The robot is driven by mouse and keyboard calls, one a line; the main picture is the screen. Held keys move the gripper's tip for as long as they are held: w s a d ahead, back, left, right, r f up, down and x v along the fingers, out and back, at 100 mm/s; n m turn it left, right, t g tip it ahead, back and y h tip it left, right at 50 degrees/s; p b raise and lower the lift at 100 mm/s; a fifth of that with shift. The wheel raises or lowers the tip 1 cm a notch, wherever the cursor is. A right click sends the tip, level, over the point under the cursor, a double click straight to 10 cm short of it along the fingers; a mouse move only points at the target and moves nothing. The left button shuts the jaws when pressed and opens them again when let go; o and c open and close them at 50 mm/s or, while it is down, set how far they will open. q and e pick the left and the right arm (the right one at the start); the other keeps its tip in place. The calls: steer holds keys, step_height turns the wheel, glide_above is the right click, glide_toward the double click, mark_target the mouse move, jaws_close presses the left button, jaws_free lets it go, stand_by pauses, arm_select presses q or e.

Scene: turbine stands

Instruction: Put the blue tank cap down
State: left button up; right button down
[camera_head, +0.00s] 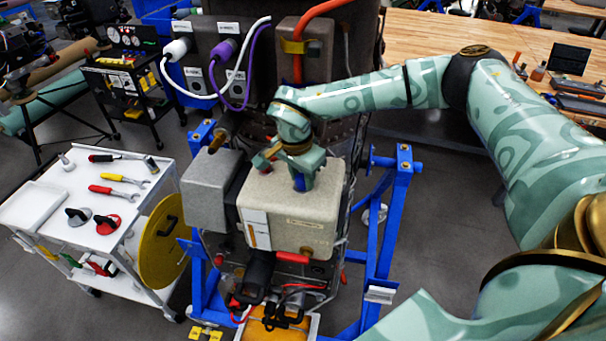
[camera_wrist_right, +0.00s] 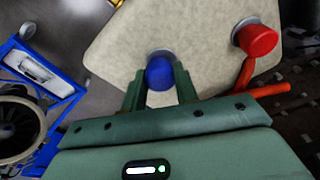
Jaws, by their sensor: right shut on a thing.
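My right gripper (camera_head: 302,175) is above the top of the beige tank (camera_head: 320,222). It is shut on the blue tank cap (camera_head: 299,184), which shows between the fingers. In the right wrist view the blue cap (camera_wrist_right: 160,73) sits between the two green fingers, over the beige tank top (camera_wrist_right: 185,30). A grey rim shows behind the cap. I cannot tell whether the cap is seated on the tank or just above it. A red cap (camera_wrist_right: 256,39) is on the tank beside the gripper. My left gripper is not in view.
A white trolley (camera_head: 146,191) at the left holds tools, a white tray (camera_head: 33,208), a dark knob-like part (camera_head: 78,216) and a red one (camera_head: 107,223). A blue stand (camera_head: 385,225) frames the tank. A grey box (camera_head: 208,192) adjoins the tank. Cables hang behind.

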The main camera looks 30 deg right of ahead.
steer(key=shift+s+a+f, duration=0.1)
steer(key=shift+s+f, duration=0.15)
steer(key=shift+f, duration=0.4)
steer(key=c, duration=1.1)
jaws_free()
steer(key=shift+s, duration=0.15)
steer(key=shift+w+r, duration=0.1)
steer(key=shift+w, duration=0.1)
